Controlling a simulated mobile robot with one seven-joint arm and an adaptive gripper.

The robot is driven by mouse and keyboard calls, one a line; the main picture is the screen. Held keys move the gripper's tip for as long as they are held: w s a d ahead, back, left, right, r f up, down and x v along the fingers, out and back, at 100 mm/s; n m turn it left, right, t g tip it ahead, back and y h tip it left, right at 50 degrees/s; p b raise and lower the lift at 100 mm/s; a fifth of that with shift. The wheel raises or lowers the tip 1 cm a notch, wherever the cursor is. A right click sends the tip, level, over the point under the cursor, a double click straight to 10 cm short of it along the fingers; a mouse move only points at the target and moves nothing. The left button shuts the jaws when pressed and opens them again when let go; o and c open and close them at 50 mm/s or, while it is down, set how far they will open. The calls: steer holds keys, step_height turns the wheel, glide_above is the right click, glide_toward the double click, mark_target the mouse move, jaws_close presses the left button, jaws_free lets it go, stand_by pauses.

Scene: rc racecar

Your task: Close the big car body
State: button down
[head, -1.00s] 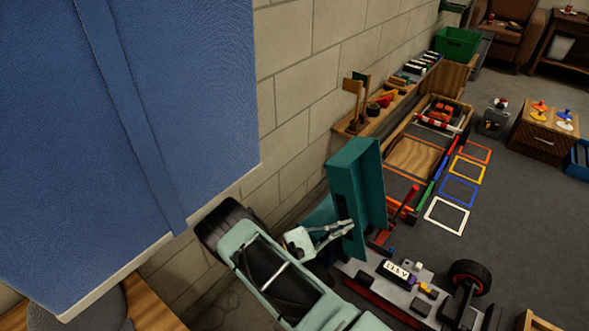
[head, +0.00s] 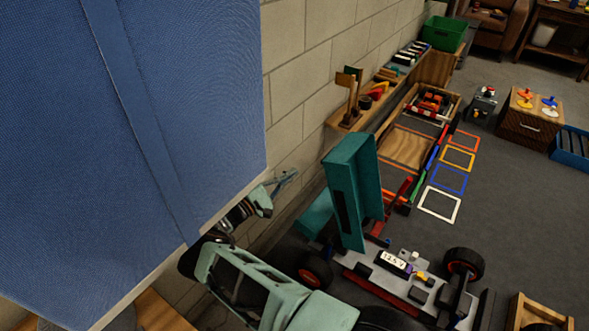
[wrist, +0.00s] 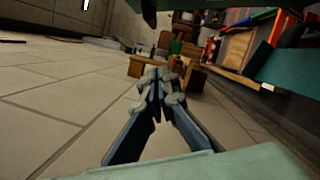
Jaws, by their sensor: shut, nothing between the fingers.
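The big teal car body (head: 352,190) stands tipped up, steeply raised above the grey chassis (head: 405,288). The chassis carries a battery pack labelled 12.5 V (head: 394,263) and black wheels with red rims. My gripper (head: 286,178) is left of the raised body, close to the block wall, apart from the body. Its fingers are shut and empty. In the wrist view my gripper (wrist: 160,78) shows its fingertips together, and a teal surface (wrist: 296,72) lies at the right edge.
A large blue panel (head: 170,110) fills the left. The block wall (head: 310,90) runs behind my gripper. A wooden shelf with tools (head: 350,123) lines the wall. Coloured floor squares (head: 439,204) and a wooden crate (head: 540,312) lie to the right. Open floor (head: 510,220) shows there.

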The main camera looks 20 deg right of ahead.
steer(key=d+r, duration=0.3)
steer(key=d, duration=0.7)
steer(key=shift+w+b, duration=0.3)
steer(key=shift+b, duration=0.05)
steer(key=shift+r, duration=0.1)
